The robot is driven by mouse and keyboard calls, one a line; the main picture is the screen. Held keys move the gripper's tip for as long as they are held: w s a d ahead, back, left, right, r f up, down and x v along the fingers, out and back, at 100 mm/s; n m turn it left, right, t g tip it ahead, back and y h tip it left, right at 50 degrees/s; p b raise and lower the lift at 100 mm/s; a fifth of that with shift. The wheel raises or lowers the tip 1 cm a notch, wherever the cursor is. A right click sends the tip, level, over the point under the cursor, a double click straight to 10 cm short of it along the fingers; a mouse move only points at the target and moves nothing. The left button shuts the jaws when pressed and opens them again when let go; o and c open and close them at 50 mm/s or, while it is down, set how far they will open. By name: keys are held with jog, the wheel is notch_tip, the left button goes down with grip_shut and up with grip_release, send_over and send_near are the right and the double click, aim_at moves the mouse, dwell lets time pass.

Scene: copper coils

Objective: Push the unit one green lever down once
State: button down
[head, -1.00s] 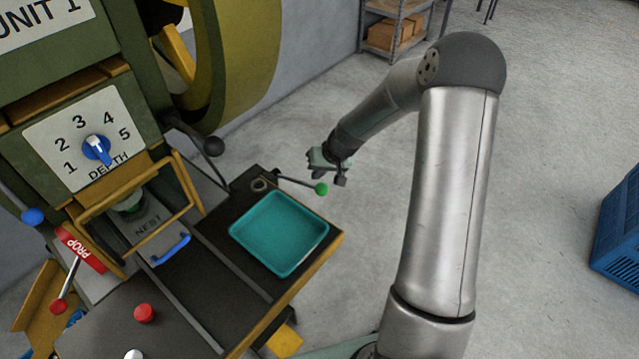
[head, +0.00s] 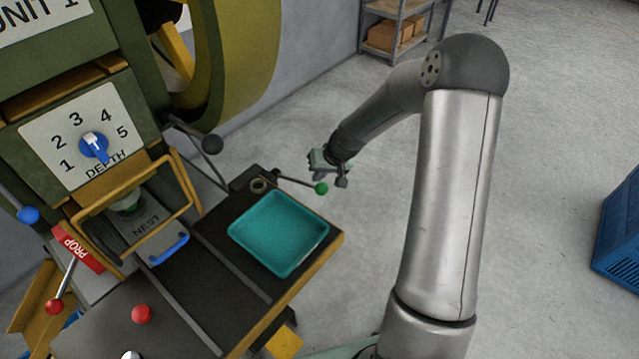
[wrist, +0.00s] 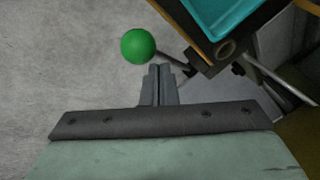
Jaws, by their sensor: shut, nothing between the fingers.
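The green lever is a thin rod ending in a green ball (head: 321,188). It sticks out from a block at the back corner of the unit 1 table, beside the teal tray (head: 233,234). In the wrist view the green ball (wrist: 138,46) shows just beyond my fingertips and a little left of them. My gripper (head: 316,158) is just behind and above the lever in the head view. In the wrist view its fingers (wrist: 160,70) are together and empty. A gap seems to part them from the ball, but I cannot tell its depth.
The unit 1 press stands at left, with a depth dial (head: 93,147), a yellow guard frame (head: 190,185) and a black ball lever (head: 212,144). A red PROP lever (head: 54,306) is at lower left. A blue crate (head: 622,235) is far right. Open floor lies behind the gripper.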

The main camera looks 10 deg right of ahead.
aim_at(325, 187)
jog(key=shift+s+d+f+b, duration=0.2)
jog(key=shift+s+f+b, duration=0.05)
jog(key=shift+f+b, duration=0.55)
jog(key=shift+s+d+f+b, duration=0.15)
jog(key=shift+s+f+b, duration=0.1)
jog(key=shift+f+b, duration=0.5)
jog(key=shift+s+d+f+b, duration=0.2)
jog(key=shift+s+f+b, duration=0.05)
jog(key=shift+f+b, duration=0.55)
dwell(1.9)
jog(key=shift+r, duration=0.1)
dwell(0.5)
jog(key=shift+w+a+r+p, duration=0.25)
jog(key=shift+r+p, duration=0.3)
jog(key=shift+r, duration=0.35)
jog(key=shift+w+a+r+p, duration=0.15)
jog(key=shift+w+r+p, duration=0.2)
jog(key=shift+r+p, duration=0.35)
jog(key=shift+w+a+r+p, duration=0.2)
jog(key=shift+w+r+p, duration=0.15)
jog(key=shift+r, duration=0.7)
jog(key=shift+w+a+r+p, duration=0.2)
jog(key=shift+r+p, duration=0.25)
jog(key=shift+r, duration=0.35)
jog(key=shift+w+a+r+p, duration=0.15)
jog(key=shift+w+r+p, duration=0.2)
jog(key=shift+r, duration=0.4)
jog(key=shift+w+a+r+p, duration=0.1)
jog(key=shift+a+r+p, duration=0.1)
jog(key=shift+r+p, duration=0.45)
